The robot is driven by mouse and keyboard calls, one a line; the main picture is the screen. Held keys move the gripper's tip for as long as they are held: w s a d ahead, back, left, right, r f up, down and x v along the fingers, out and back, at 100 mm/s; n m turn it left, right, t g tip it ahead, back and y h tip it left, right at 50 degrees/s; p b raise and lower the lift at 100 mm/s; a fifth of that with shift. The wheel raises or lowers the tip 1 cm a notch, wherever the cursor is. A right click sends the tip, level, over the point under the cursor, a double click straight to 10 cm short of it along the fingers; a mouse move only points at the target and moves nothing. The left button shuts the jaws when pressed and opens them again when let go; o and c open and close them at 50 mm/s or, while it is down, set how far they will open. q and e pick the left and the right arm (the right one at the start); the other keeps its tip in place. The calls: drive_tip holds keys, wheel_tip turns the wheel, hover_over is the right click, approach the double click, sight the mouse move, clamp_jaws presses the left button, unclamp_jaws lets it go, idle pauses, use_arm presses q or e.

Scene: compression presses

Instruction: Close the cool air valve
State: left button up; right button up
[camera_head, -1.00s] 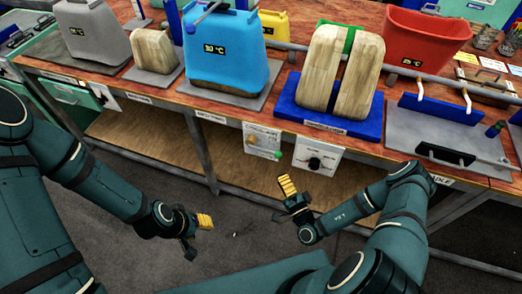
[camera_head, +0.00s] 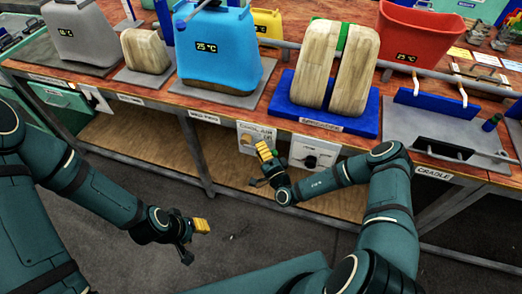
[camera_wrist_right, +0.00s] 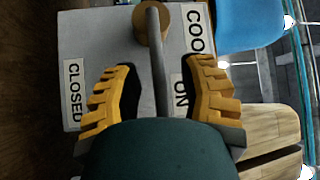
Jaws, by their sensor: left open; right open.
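The cool air valve panel (camera_head: 257,137) is a pale plate on the front of the bench. In the right wrist view the panel (camera_wrist_right: 100,30) carries the words CLOSED, COOL and ON. It has a round tan hub (camera_wrist_right: 146,28) with a grey lever (camera_wrist_right: 158,60) running down between my fingers; the lever's lower end is hidden. My right gripper (camera_head: 268,160) is at the panel's lower right. Its yellow fingers (camera_wrist_right: 160,95) are open, one on each side of the lever; contact cannot be told. My left gripper (camera_head: 193,238) is open and empty, low over the floor.
A second panel with a black knob (camera_head: 310,161) is close to the right of my right gripper. Above are a blue press (camera_head: 222,45), wooden blocks on a blue base (camera_head: 365,122) and a red bin (camera_head: 425,35). A wooden shelf (camera_head: 140,135) lies below.

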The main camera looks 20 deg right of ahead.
clamp_jaws()
drive_tip(key=shift+d, duration=0.1)
idle(0.3)
